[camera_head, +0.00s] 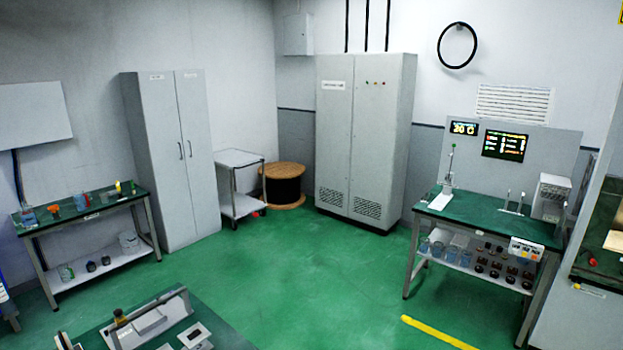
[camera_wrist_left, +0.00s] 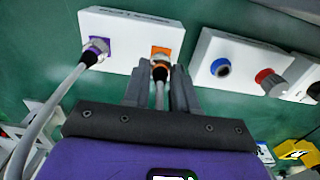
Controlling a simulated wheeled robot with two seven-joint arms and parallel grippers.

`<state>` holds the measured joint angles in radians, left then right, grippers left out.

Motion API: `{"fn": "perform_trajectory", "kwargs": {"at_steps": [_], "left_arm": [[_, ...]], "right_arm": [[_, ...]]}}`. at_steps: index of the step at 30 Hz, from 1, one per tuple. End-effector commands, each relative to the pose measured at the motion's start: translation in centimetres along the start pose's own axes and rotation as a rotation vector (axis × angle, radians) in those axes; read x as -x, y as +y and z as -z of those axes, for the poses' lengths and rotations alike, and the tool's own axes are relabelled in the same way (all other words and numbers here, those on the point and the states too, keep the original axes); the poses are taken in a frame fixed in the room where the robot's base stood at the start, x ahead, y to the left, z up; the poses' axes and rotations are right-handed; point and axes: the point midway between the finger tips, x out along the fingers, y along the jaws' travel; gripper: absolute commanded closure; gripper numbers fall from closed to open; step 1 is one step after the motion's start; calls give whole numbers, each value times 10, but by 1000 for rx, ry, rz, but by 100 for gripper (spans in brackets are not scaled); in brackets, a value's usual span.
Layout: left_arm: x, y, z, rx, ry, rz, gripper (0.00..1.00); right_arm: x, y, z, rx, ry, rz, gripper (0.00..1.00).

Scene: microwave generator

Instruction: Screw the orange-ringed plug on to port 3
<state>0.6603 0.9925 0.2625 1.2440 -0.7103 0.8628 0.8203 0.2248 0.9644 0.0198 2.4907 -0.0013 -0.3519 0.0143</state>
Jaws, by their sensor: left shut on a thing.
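In the left wrist view the orange-ringed plug (camera_wrist_left: 160,72) sits between the fingertips of my left gripper (camera_wrist_left: 161,84), which is shut on it. Its grey cable runs back between the fingers. The plug's front is right at an orange square port (camera_wrist_left: 170,53) on a white panel box (camera_wrist_left: 130,35); I cannot tell if it is seated or threaded. A purple port (camera_wrist_left: 98,45) on the same box has another plug (camera_wrist_left: 91,55) in it with a thick grey cable. The box's label is too blurred to read port numbers. My right gripper is in neither view.
In the wrist view a second white box (camera_wrist_left: 235,50) with blue (camera_wrist_left: 220,67) and red (camera_wrist_left: 265,76) round parts stands to the right. A yellow-black object (camera_wrist_left: 295,150) lies lower right. The head view shows cabinets (camera_head: 365,140), a bench (camera_head: 490,220) and open green floor.

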Motion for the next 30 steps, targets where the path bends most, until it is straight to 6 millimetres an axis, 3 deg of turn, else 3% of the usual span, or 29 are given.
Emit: {"fn": "perform_trajectory", "kwargs": {"at_steps": [30], "left_arm": [[42,0,0,0,0,0,100]], "right_arm": [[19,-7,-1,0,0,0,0]]}}
